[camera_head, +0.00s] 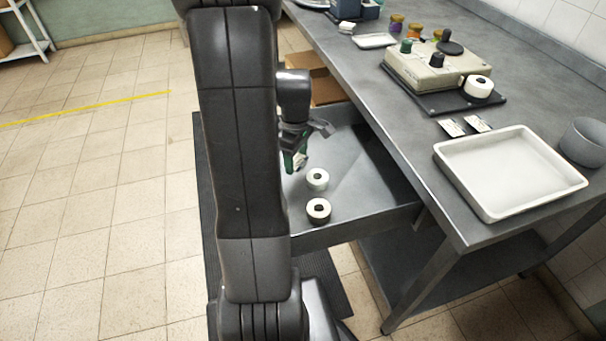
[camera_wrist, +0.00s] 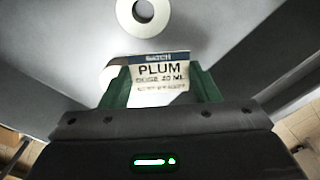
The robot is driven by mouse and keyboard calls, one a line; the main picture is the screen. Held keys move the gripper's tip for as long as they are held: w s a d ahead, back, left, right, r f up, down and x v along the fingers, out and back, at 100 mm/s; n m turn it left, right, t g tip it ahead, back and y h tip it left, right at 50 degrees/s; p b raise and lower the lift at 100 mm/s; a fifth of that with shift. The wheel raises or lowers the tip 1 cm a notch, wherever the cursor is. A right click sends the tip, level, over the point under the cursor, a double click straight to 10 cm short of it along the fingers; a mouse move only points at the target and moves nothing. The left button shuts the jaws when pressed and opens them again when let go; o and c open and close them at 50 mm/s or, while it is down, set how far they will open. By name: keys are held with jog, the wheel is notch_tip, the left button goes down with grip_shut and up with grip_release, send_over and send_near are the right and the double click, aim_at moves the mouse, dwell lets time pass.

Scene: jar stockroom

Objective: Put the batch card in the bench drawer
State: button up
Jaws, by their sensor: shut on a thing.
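My gripper (camera_head: 295,161) has green fingers and is inside the outline of the open bench drawer (camera_head: 375,180), above its floor. A bit of the card (camera_head: 301,160) shows in the head view. The gap between card and drawer floor is hard to judge. My arm hides the drawer's left part.
Two tape rolls, one white (camera_head: 317,178) and one with a dark side (camera_head: 319,210), lie in the drawer. The bench top (camera_head: 400,130) carries a white tray (camera_head: 510,172), two small cards (camera_head: 465,126), a beige device (camera_head: 425,68) and several jars. The drawer's right part is clear.

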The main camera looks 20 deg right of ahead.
aim_at(297, 179)
jog(key=shift+f+b, duration=0.3)
jog(key=shift+f, duration=2.45)
jog(key=shift+f, duration=0.2)
jog(key=o, duration=0.7)
jog(key=shift+r, duration=0.1)
notch_tip(297, 179, up, 12)
jog(key=shift+r+p, duration=0.15)
jog(key=shift+p, duration=0.7)
